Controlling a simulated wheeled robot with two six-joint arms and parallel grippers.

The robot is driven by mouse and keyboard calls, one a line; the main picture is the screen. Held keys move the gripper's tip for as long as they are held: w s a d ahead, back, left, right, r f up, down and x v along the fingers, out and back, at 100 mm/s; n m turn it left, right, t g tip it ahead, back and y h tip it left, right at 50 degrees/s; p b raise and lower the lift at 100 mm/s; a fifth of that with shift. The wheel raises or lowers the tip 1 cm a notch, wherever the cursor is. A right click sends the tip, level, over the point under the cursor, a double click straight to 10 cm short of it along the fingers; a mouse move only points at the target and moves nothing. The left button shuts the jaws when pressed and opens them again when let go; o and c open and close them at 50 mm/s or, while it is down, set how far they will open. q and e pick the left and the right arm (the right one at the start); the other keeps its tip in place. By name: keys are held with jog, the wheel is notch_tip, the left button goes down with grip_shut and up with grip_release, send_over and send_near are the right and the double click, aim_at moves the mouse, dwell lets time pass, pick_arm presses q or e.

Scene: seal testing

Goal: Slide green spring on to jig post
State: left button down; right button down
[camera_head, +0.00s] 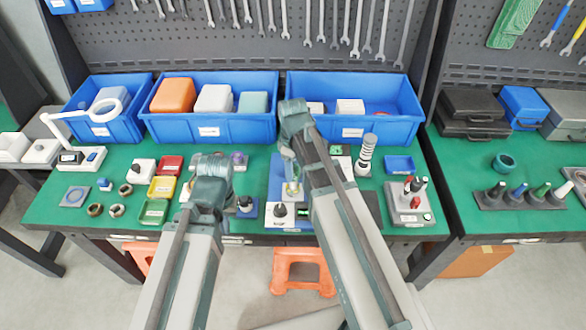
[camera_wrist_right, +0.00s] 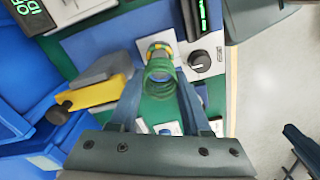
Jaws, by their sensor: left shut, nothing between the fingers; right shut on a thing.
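The green spring (camera_wrist_right: 160,80) is between the fingers of my right gripper (camera_wrist_right: 160,100) in the right wrist view. A post (camera_wrist_right: 159,48) with a yellow band is lined up with the spring's far end. I cannot tell whether the spring is around the post or just above it. In the head view, my right gripper (camera_head: 292,170) is over the blue-based jig (camera_head: 275,185), and its arm hides part of the jig. My left gripper (camera_head: 211,163) is shut and empty, over the table left of the jig.
A black knob on a white block (camera_wrist_right: 200,62) and a green-lit display (camera_wrist_right: 203,16) stand close beside the post. A yellow-and-grey tool (camera_wrist_right: 95,92) lies to its left. Red, yellow and green trays (camera_head: 154,211) are left of my left gripper. Blue bins (camera_head: 208,128) line the back.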

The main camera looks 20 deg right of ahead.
jog(key=shift+c, duration=1.4)
grip_release()
notch_tip(320, 180, up, 7)
jog(key=p, duration=0.7)
